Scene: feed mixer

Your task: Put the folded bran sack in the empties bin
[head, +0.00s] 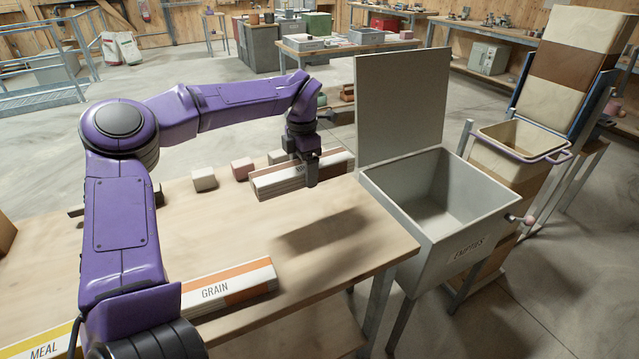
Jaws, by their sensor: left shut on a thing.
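My right gripper is not in view.
On the table (340,262) lie a folded GRAIN sack (222,291) and a folded MEAL sack (42,347). Several small blocks (204,180) sit along the far edge. A tan tub (512,140) with a purple rim stands right of the bin. The table's right middle is clear.

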